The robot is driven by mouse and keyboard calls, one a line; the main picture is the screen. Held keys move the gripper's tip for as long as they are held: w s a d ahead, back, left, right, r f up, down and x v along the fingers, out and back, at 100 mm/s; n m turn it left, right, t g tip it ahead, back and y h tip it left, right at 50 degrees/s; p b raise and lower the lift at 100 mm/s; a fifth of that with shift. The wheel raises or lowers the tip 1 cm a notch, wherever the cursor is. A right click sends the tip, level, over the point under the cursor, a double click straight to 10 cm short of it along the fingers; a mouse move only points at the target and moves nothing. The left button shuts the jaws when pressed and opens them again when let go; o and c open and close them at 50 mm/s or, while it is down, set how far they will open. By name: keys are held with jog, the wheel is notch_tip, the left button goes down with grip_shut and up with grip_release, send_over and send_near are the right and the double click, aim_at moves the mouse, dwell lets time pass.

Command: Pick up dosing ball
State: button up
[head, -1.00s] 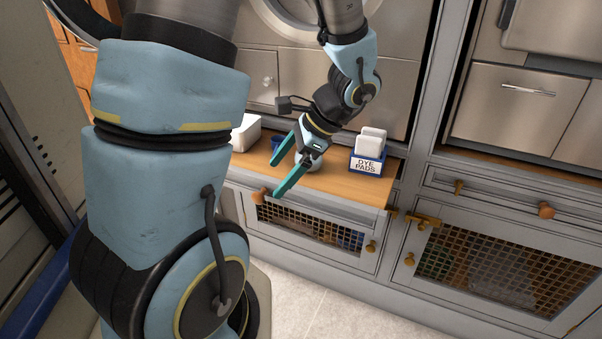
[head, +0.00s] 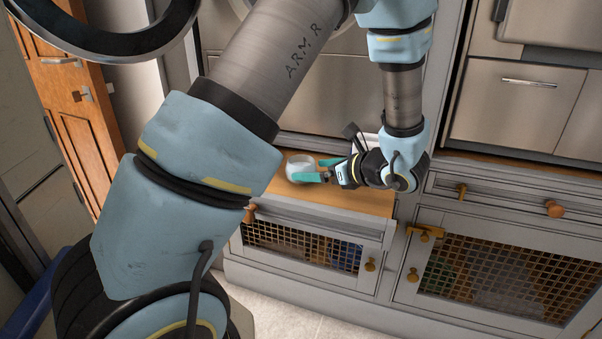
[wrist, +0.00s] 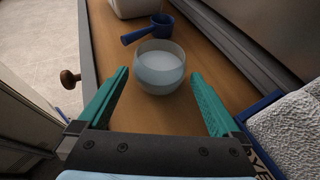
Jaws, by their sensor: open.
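The dosing ball (wrist: 159,68), a translucent whitish round cup with an open top, stands upright on the wooden bench top. It also shows in the head view (head: 298,166), partly covered by a finger. My gripper (wrist: 159,75) is open, with its teal fingers low over the bench. In the wrist view the fingertips are on either side of the ball, with a visible gap at each side. In the head view my gripper (head: 306,170) reaches in from the right, its fingers lying level.
A blue scoop (wrist: 150,30) lies just beyond the ball, close to it. A white container (wrist: 135,7) stands further back. The blue dye pads box (wrist: 262,143) with pale pads (wrist: 290,125) is close by my right finger. A steel front borders the bench (wrist: 225,125).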

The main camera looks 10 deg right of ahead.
aim_at(301, 169)
jog(key=x, duration=0.5)
jog(key=shift+r, duration=0.1)
jog(key=c, duration=1)
jog(key=shift+r, duration=0.1)
